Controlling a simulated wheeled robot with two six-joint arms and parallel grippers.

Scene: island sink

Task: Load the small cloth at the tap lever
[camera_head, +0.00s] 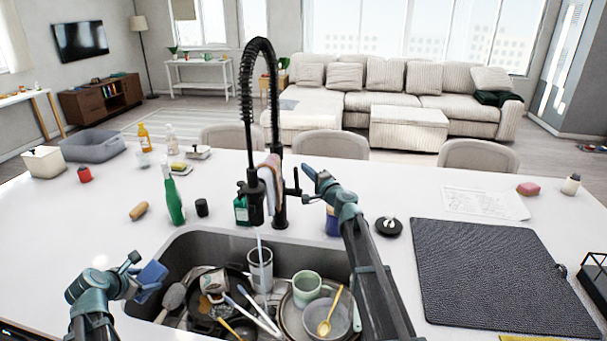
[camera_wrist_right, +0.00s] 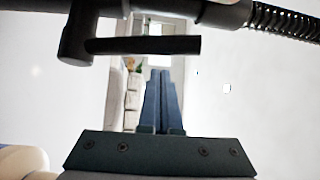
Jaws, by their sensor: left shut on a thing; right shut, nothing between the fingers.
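The black tap (camera_head: 278,205) stands at the sink's back edge, with its lever (camera_head: 297,182) on its right side. A pinkish-brown striped cloth (camera_head: 270,172) hangs on the tap. My right gripper (camera_head: 308,174) is shut and empty, just right of the lever. In the right wrist view its closed blue fingers (camera_wrist_right: 163,100) point toward a dark bar (camera_wrist_right: 145,45) of the tap, and I cannot tell whether they touch. My left gripper (camera_head: 143,268) is shut on a blue block-like thing (camera_head: 152,275) at the sink's left rim; I cannot tell whether it is cloth or sponge.
The sink (camera_head: 205,240) holds a pan, bowls, a green mug (camera_head: 306,285), a tall cup (camera_head: 260,268) and utensils. A pale stream falls from the spout. A green bottle (camera_head: 174,202) stands left of the tap. A dark mat (camera_head: 490,270) lies right.

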